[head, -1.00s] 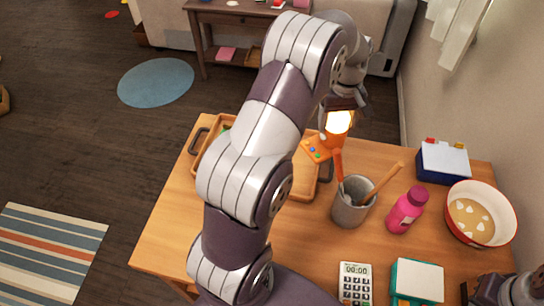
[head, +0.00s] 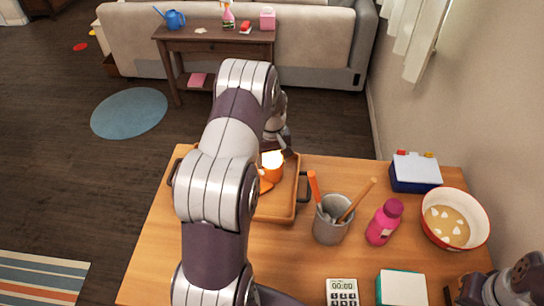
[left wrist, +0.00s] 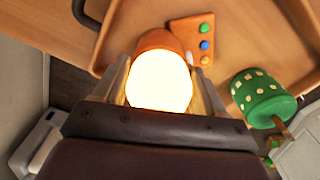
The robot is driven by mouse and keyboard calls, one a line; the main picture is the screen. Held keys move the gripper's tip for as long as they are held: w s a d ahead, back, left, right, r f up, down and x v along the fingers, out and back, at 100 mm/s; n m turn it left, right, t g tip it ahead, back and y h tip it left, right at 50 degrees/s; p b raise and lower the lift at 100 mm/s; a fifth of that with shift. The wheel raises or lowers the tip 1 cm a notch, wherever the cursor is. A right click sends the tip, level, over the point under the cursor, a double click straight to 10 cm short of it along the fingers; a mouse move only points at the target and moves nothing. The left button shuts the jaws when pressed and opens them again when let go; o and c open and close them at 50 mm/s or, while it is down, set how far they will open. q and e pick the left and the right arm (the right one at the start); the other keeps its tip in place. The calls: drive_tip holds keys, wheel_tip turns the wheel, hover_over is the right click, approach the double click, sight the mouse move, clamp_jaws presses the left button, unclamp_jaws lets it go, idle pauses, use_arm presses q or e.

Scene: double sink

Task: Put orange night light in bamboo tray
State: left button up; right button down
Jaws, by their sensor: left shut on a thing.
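My left arm hides much of the tray. My right gripper (head: 462,290) is partly in view at the lower right.
A grey utensil cup (head: 331,228), a pink bottle (head: 384,222), a red-rimmed bowl (head: 454,219) and a blue box (head: 415,174) stand right of the tray. A calculator (head: 342,292) and a teal-and-white box (head: 402,288) lie at the front.

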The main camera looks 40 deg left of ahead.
use_arm(q)
drive_tip(key=o, duration=1.1)
drive_tip(key=shift+f, duration=0.1)
drive_tip(key=shift+r, duration=0.3)
wheel_tip(320, 180, up, 8)
drive_tip(key=shift+b, duration=0.95)
wheel_tip(320, 180, up, 4)
drive_tip(key=shift+f+p, duration=0.1)
drive_tip(key=shift+p, duration=0.85)
